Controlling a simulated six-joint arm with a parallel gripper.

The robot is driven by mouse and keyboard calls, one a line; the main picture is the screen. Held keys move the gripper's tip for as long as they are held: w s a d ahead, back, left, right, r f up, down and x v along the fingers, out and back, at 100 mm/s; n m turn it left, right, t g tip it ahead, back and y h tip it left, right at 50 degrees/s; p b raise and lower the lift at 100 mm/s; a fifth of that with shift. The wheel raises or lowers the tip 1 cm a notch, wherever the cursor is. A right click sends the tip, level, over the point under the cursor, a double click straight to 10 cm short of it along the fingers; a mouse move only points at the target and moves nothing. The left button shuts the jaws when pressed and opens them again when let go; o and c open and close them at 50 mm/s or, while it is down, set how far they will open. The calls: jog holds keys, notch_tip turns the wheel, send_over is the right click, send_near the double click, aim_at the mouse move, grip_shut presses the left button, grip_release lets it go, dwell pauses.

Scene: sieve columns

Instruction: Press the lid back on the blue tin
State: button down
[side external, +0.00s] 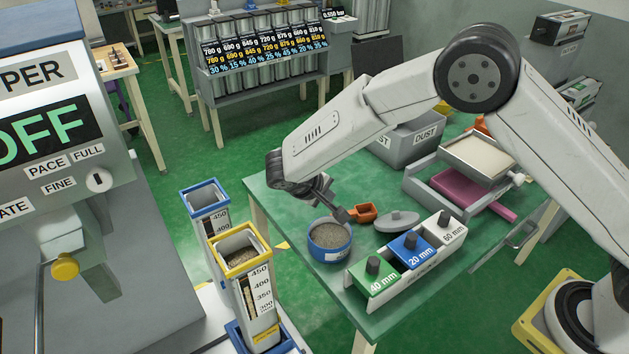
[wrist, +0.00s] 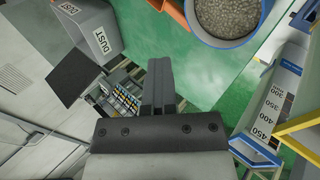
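The blue tin (side external: 329,258) stands lidless on the green table, full of grey grains. Its rim and grains show at the top right of the wrist view (wrist: 229,12). A grey round lid with a knob (side external: 397,221) lies on the table to the right of the tin; I cannot make it out in the wrist view. My gripper (side external: 346,214) is above the table behind the tin, close to an orange scoop (side external: 364,212). In the wrist view my gripper (wrist: 158,62) has its fingers together, with nothing seen between them.
A white rack with green, blue and white knobbed blocks (side external: 411,251) stands in front of the lid. Yellow-rimmed (side external: 240,250) and blue-rimmed (side external: 206,197) columns stand left. A grey dust bin (side external: 412,137) and a sieve tray (side external: 477,155) are behind. Green table is bare around the tin's left.

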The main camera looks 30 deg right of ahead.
jog(key=shift+f, duration=1.2)
jog(key=shift+f, duration=0.15)
jog(key=shift+f, duration=3.05)
jog(key=w+a+r+n+t, duration=0.1)
jog(key=w+a, duration=0.1)
jog(key=a, duration=0.5)
jog(key=shift+w, duration=0.2)
dwell(2.7)
